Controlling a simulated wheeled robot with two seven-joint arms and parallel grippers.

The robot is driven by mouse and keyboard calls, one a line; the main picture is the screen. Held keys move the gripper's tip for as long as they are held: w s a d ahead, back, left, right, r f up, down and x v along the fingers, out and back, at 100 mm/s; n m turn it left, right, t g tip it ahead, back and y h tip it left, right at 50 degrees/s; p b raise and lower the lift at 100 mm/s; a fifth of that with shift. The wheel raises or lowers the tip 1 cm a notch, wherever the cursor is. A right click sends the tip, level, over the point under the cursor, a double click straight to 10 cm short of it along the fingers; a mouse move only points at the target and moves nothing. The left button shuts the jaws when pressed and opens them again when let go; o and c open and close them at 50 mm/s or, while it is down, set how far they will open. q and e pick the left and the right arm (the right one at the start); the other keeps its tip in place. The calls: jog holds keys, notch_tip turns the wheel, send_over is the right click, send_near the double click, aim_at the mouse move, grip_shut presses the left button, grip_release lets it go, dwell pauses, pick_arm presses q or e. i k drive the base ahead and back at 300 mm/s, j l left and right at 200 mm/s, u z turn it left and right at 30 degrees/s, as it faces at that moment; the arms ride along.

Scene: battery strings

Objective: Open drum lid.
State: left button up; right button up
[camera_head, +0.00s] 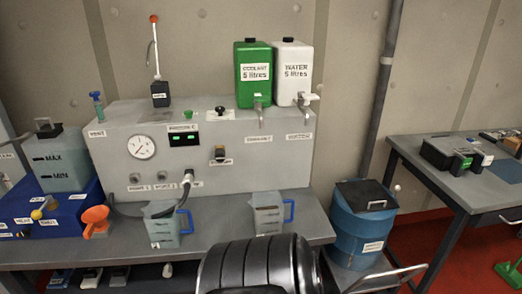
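The blue drum (358,230) stands at the right, just past the right end of the grey workbench. A white label is on its front side. Its black lid (362,191) lies over the top, with a light handle (377,205) near the front edge. The lid looks shut, and the inside of the drum is hidden. Neither of my grippers is in view.
The workbench (225,232) holds a grey console and two measuring jugs (268,214). A second table (454,184) stands right of the drum. A metal rail (385,277) is low in front of the drum. A dark ribbed shape fills the bottom middle.

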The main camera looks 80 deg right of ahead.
aim_at(366, 195)
jog(key=z, duration=3.55)
jog(key=i+l, duration=0.2)
jog(key=l+z, duration=0.05)
